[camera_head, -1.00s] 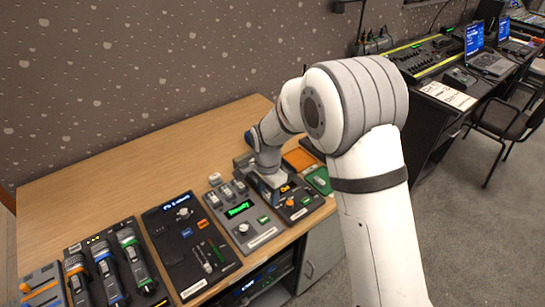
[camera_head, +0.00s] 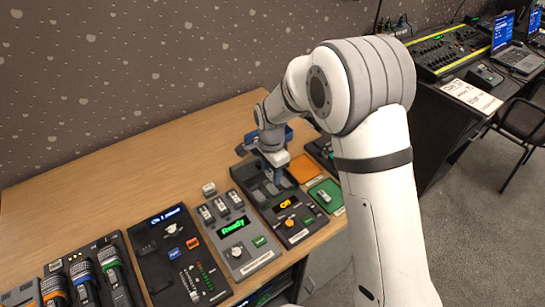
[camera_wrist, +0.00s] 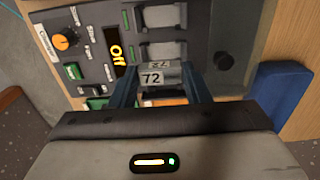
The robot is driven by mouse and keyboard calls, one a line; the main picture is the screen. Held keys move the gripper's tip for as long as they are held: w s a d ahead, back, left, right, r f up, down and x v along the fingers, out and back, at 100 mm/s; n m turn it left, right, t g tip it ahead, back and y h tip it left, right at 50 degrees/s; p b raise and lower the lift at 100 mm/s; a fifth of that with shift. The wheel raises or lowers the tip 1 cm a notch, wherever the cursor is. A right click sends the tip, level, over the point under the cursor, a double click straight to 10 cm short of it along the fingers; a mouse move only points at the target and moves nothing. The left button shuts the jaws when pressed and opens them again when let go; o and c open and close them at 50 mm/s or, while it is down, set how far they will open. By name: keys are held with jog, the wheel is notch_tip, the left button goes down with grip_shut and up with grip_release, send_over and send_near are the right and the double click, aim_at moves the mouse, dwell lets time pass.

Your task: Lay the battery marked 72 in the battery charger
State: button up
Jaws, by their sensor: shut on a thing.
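The battery marked 72 (camera_wrist: 153,76) is between the fingers of my gripper (camera_wrist: 163,88), its white label facing the wrist camera. My gripper is shut on it. In the head view my gripper (camera_head: 277,180) points down over the rear part of the battery charger (camera_head: 297,232), and the battery cannot be made out there. In the wrist view the charger (camera_wrist: 98,15) shows an orange "Off" display, an orange knob and grey bays just beyond the battery. Whether the battery touches a bay cannot be told.
An orange mat (camera_head: 302,166) and a green mat (camera_head: 327,204) with a small grey item lie right of the charger. Left of it is a panel with a green "Ready" display (camera_head: 238,236), then a dark fader panel (camera_head: 181,256). The wooden table (camera_head: 120,180) is clear behind them.

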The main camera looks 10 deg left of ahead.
jog(key=shift+w+d, duration=0.1)
jog(key=shift+w, duration=0.4)
jog(key=shift+s+f+b, duration=0.1)
jog(key=shift+f+b, duration=1.6)
jog(key=shift+f, duration=0.85)
